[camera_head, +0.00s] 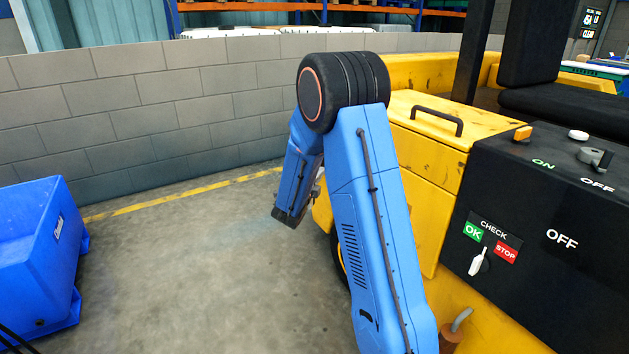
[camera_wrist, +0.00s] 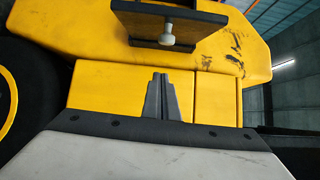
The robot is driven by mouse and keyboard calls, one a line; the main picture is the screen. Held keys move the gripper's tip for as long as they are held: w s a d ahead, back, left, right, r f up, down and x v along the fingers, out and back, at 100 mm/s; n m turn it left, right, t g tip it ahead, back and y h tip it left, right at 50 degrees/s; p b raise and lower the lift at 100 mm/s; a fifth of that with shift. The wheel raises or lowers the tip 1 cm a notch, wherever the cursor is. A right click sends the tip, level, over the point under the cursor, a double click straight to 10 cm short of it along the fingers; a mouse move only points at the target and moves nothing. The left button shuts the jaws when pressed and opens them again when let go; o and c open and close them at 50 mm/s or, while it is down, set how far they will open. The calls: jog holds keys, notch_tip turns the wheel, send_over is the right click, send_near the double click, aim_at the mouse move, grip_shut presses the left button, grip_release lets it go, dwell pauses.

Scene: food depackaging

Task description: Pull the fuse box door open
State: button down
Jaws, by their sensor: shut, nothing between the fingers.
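My gripper (camera_wrist: 161,97) shows in the wrist view with its two grey fingers together and nothing between them. It faces the yellow side of a vehicle. Above the fingertips in that view is a dark-edged panel (camera_wrist: 140,22) with a pale round knob (camera_wrist: 167,40); the fingers look apart from it. I cannot tell for sure whether this panel is the fuse box door.
The yellow vehicle (camera_head: 425,200) fills the right, with a black handle (camera_head: 425,119) on its top and a black control panel (camera_head: 540,225). A blue bin (camera_head: 30,255) stands at left. A grey block wall (camera_head: 150,110) runs behind. The floor between bin and vehicle is clear.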

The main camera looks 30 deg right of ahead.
jog(key=w, duration=0.1)
jog(key=w+a, duration=0.1)
jog(key=w, duration=0.1)
jog(key=shift+w+a+r, duration=0.1)
jog(key=shift+w+a, duration=0.15)
jog(key=shift+w, duration=0.15)
